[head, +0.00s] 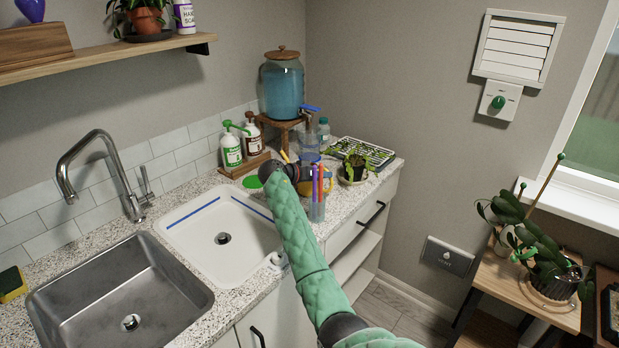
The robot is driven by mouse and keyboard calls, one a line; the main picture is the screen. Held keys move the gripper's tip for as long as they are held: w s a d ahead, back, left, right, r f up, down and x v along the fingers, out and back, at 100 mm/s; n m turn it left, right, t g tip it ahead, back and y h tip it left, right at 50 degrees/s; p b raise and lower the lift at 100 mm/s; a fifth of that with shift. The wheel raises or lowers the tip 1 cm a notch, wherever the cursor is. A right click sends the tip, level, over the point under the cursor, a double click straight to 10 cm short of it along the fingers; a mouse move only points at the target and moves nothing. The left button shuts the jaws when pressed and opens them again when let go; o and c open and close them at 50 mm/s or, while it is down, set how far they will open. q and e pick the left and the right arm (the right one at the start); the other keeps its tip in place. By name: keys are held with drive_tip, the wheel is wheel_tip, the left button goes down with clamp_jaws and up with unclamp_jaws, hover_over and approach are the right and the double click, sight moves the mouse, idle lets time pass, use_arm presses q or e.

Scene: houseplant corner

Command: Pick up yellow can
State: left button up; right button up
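A yellow can (329,180) stands on the speckled counter, mostly hidden behind my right arm and a clear cup of pens. A small yellow piece, perhaps its spout, shows above my wrist. My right gripper (303,172) is at the end of the green-sleeved arm, dark and small, close to the can in the picture. Its fingers are hard to make out, so I cannot tell if it touches the can or is open. My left gripper is out of view.
A clear cup with pens (317,207) stands in front of the can. Around it are a small potted plant (355,167), a seedling tray (372,152), two pump bottles (231,150) and a blue water dispenser (283,85). The white sink (190,232) lies left.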

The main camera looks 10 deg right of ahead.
drive_tip(key=shift+d+f, duration=0.1)
drive_tip(key=shift+d, duration=0.05)
clamp_jaws()
idle(1.4)
